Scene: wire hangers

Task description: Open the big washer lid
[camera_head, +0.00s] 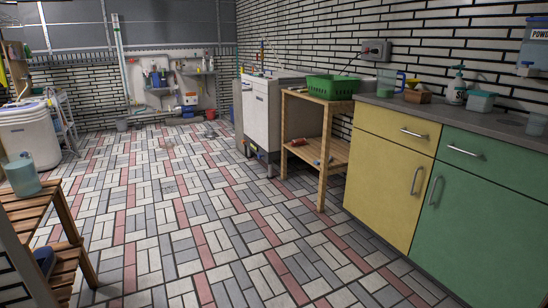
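A white boxy machine (262,112) stands against the right wall beyond the wooden stand, raised on short legs; it looks like a washer. Its top is seen at a low angle, and I cannot make out a lid clearly. A white rounded tub-like unit (28,138) stands at the left edge, partly cut off by the frame; it may also be a washer. I cannot tell which is the big one. Neither of my grippers is in view.
A wooden stand (325,137) with a green basket (333,86) and a yellow-and-green cabinet (392,167) line the right. A wooden bench (35,205) with a teal cup (22,176) stands at left. The tiled floor (185,225) between is mostly clear.

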